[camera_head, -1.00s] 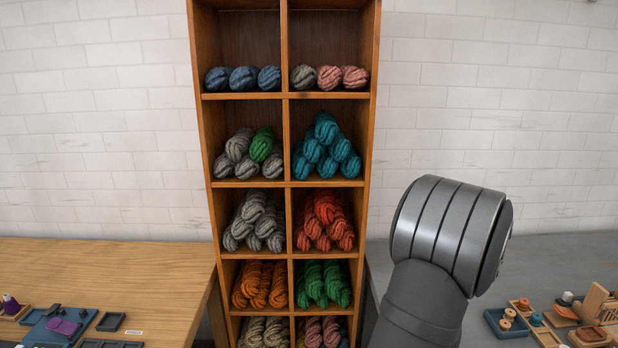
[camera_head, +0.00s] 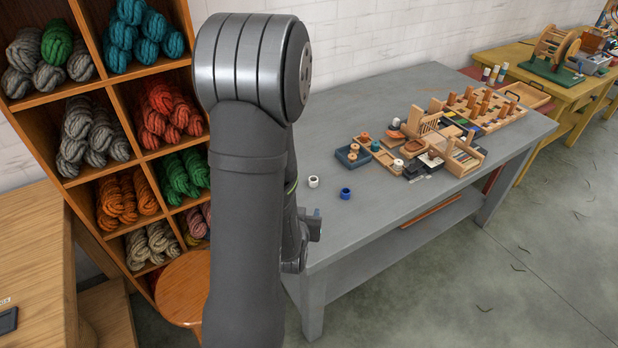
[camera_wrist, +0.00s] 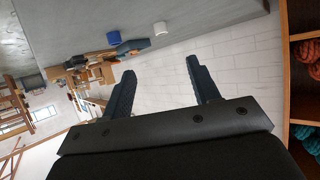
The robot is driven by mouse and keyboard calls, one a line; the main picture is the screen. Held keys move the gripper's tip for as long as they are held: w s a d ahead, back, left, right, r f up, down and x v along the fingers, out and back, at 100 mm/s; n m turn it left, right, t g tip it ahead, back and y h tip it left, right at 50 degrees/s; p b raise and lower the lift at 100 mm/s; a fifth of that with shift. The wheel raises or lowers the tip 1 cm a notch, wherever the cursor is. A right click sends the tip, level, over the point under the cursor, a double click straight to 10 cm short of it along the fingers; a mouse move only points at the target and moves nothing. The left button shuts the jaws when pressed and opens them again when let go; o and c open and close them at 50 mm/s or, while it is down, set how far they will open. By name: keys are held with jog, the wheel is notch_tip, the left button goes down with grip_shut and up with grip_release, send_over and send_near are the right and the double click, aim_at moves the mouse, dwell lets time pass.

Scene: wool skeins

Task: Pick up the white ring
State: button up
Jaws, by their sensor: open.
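The white ring (camera_head: 313,181) stands on the grey table near its left end, just right of my arm in the head view. It also shows near the top of the wrist view (camera_wrist: 160,27), beyond the fingertips and apart from them. My gripper (camera_wrist: 160,72) is open, with nothing between its two dark fingers. In the head view my arm hides most of the gripper, by the table's near left edge.
A blue ring (camera_head: 346,193) stands close to the right of the white ring. Trays and wooden pieces (camera_head: 420,145) crowd the far part of the grey table (camera_head: 400,210). A yarn shelf (camera_head: 110,95) and an orange stool (camera_head: 180,290) stand left of my arm.

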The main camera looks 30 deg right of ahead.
jog(key=w+d+g+y, duration=0.2)
jog(key=w+d+g, duration=0.1)
jog(key=w+d, duration=0.4)
jog(key=m+g+y, duration=0.1)
jog(key=g+y, duration=0.2)
jog(key=g, duration=0.1)
send_near(313, 178)
jog(key=x, duration=0.5)
jog(key=s+x, duration=0.1)
jog(key=x, duration=0.1)
jog(key=shift+a+f, duration=0.1)
jog(key=shift+f, duration=0.4)
jog(key=c, duration=1)
jog(key=shift+r, duration=0.1)
